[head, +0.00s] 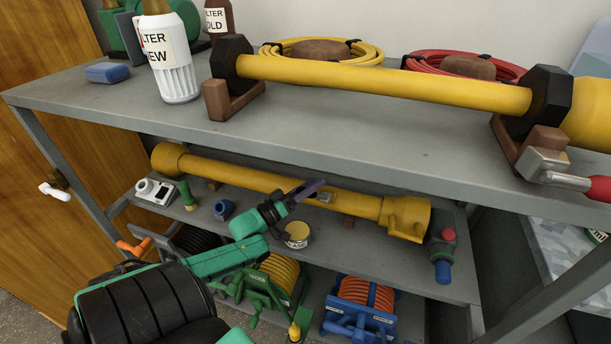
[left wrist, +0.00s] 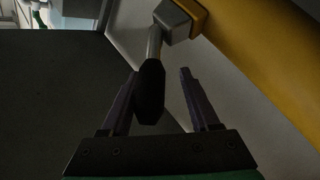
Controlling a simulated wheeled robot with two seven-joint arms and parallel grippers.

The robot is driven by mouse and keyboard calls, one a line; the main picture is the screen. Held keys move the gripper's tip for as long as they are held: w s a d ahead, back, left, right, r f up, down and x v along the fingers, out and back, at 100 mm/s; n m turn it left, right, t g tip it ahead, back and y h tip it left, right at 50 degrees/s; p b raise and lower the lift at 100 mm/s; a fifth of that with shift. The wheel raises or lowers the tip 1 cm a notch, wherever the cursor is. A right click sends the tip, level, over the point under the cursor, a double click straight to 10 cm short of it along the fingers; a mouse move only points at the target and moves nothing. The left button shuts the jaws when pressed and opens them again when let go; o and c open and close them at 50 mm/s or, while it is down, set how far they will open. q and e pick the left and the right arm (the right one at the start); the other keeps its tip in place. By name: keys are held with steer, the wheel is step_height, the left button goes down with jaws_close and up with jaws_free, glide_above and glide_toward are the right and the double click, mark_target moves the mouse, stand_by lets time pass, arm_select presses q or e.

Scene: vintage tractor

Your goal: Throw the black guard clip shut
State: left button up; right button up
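The black guard clip's handle (left wrist: 150,92) shows in the left wrist view on a metal rod. The rod runs to a grey block (left wrist: 178,22) on a yellow guard tube (left wrist: 265,60). My left gripper (left wrist: 159,74) is open, its fingers either side of the handle. The handle is close to the left finger; I cannot tell if they touch. In the head view my left gripper (head: 307,190) is at the yellow shaft (head: 250,180) on the lower shelf, near a small grey clip part (head: 323,197). The black handle is hidden there. My right gripper is not in view.
A second yellow shaft (head: 390,82) lies in brown cradles on the upper shelf (head: 330,135), with a red-handled clip (head: 570,181). The upper shelf overhangs the lower shaft.

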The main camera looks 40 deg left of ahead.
arm_select(q)
steer(key=p+v, duration=0.1)
steer(key=v, duration=1.3)
steer(key=shift+s, duration=0.25)
steer(key=shift+s, duration=0.1)
